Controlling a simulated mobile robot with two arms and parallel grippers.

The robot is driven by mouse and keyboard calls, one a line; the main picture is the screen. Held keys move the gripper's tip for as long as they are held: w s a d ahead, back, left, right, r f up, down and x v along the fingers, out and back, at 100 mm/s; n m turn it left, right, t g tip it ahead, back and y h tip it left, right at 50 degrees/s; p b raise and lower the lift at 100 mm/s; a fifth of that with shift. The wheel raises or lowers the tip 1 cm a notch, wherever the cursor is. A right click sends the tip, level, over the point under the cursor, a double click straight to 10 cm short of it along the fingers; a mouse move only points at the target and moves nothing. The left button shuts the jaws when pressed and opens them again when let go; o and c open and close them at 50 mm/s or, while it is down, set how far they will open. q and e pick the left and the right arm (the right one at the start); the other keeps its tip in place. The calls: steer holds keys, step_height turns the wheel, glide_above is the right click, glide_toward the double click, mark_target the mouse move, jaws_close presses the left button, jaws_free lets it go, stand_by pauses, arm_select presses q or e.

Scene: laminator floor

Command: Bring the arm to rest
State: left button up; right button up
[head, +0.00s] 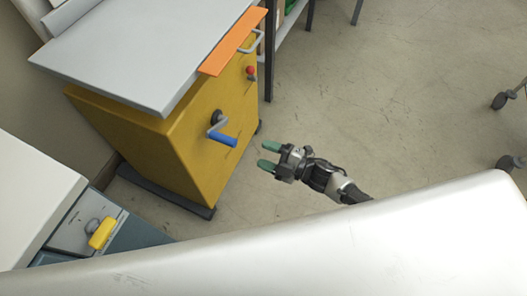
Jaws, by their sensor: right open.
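My right gripper (268,156) shows near the middle of the head view. Its two green-tipped fingers are spread apart with nothing between them. It points left, towards the yellow machine, and shows to the right of the blue-handled crank (222,134); no contact is visible. My right arm runs from the gripper down to the right, and its lower part is hidden behind the large pale surface at the bottom. My left gripper is not in view.
The yellow machine (190,150) has a grey top (140,50), an orange strip (233,42) and a red knob (251,70). A cabinet with a yellow handle (102,233) stands at lower left. The floor (400,90) to the right is mostly clear, with casters (500,100) at the far right.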

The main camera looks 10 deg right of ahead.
stand_by(0.3)
steer(key=s+d+f+m+g+h, duration=0.1)
steer(key=s+d+f+m+h, duration=0.4)
steer(key=f+m+h, duration=0.3)
steer(key=s+d+f+m+g+h, duration=0.2)
steer(key=s+d+f+m+h, duration=0.35)
steer(key=f+m, duration=0.35)
steer(key=s+f+m+g, duration=0.2)
steer(key=s+f+g, duration=0.1)
steer(key=s, duration=0.4)
steer(key=s+f+m+g, duration=0.1)
steer(key=s+f+g, duration=0.25)
steer(key=s, duration=0.35)
arm_select(q)
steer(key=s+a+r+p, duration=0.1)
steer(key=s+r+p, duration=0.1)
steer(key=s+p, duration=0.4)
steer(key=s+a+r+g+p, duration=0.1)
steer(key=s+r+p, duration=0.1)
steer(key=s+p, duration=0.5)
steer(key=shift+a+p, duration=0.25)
steer(key=shift+p, duration=0.45)
arm_select(e)
steer(key=s+d+r, duration=0.1)
steer(key=s+r, duration=0.1)
steer(key=s, duration=0.4)
steer(key=s+d+r+h, duration=0.1)
steer(key=s+d+r, duration=0.1)
steer(key=s, duration=0.4)
steer(key=shift+d, duration=0.15)
